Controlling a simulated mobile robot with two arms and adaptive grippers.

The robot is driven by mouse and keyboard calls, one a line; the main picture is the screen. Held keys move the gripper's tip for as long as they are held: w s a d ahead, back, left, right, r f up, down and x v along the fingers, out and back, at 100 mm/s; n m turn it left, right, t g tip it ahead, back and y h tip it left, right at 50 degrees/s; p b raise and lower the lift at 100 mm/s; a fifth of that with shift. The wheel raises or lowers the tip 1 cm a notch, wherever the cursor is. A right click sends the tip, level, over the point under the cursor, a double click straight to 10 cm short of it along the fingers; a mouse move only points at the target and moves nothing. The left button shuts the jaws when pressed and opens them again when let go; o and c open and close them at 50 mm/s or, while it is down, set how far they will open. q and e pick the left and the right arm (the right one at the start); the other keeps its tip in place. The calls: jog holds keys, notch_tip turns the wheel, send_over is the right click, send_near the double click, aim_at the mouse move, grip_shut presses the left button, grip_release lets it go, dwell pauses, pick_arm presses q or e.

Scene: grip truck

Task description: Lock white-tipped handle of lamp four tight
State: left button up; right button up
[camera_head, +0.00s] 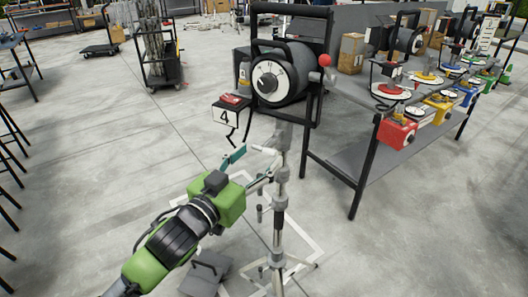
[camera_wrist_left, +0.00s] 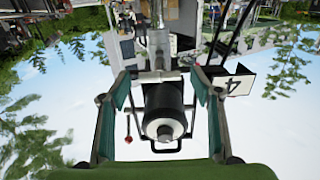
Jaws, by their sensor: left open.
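Lamp four (camera_head: 280,75) is a black drum with a white dial on a metal stand (camera_head: 279,195). A plate marked 4 (camera_head: 226,116) hangs at its left. A small white-tipped handle (camera_head: 257,149) sticks out to the left from the stand below the lamp. My left gripper (camera_head: 247,172) is open beside the stand at about the handle's height, its teal fingers apart. In the left wrist view the picture is inverted; the lamp (camera_wrist_left: 163,105) and pole show between the two fingers (camera_wrist_left: 160,115). I cannot make out the handle's tip clearly there. My right gripper is not in view.
A grey table (camera_head: 345,160) with red, yellow, blue and green devices stands to the right. A red ball knob (camera_head: 324,60) is on the lamp's right side. A dark cart (camera_head: 158,60) stands further back. The floor left of the stand is largely clear.

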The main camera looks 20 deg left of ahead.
aim_at(264, 152)
pick_arm(q)
jog(key=shift+x, duration=1.75)
jog(key=c, duration=1.1)
jog(key=shift+c, duration=0.2)
jog(key=shift+p, duration=0.3)
